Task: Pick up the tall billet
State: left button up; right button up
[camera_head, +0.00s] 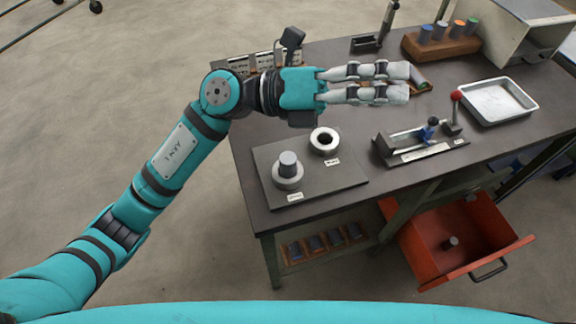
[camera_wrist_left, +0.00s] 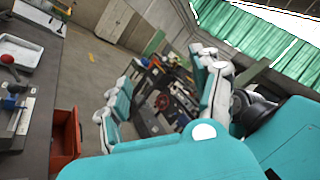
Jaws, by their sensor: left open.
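Several billets show in the head view, and I cannot tell for certain which is the tall one. A grey cylinder (camera_head: 288,160) stands upright in a round holder on a dark plate (camera_head: 330,183). A row of colour-topped cylinders (camera_head: 441,32) stands in a wooden block (camera_head: 440,47) at the back. A small grey cylinder (camera_head: 451,242) lies in the open red drawer (camera_head: 425,255). My left gripper (camera_head: 407,82) is open and empty above the back of the table, apart from the grey cylinder. Its fingers also show in the left wrist view (camera_wrist_left: 165,100). My right gripper is not in view.
An empty ring holder (camera_head: 324,140) sits on the plate. A clamp fixture with a red-knobbed lever (camera_head: 420,141) and a metal tray (camera_head: 499,101) stand to the right. A grey metal box (camera_head: 525,35) is at the back right.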

pick_arm(q)
notch_tip(320, 180, down, 4)
jog(key=s+m+g+y, duration=0.1)
jog(key=m+y, duration=0.2)
jog(key=y, duration=0.1)
jog(key=m+t+y, duration=0.2)
jog(key=t+y, duration=0.3)
jog(key=y, duration=0.9)
send_near(287, 158)
jog(key=f+p, duration=0.1)
jog(key=f, duration=0.1)
jog(key=f+p, duration=0.1)
jog(key=f, duration=0.1)
jog(key=d+f+p, duration=0.1)
jog(key=f, duration=0.1)
jog(key=shift+d+f, duration=0.1)
jog(key=shift+f, duration=0.2)
jog(key=f+p, duration=0.1)
jog(key=f, duration=0.2)
jog(key=f+p, duration=0.1)
jog(key=shift+w+d+f+p, duration=0.1)
jog(key=shift+d+f+p, duration=0.2)
jog(key=shift+f+p, duration=0.1)
jog(key=shift+f, duration=0.3)
jog(key=shift+w, duration=0.1)
grip_shut()
jog(key=shift+r, duration=0.15)
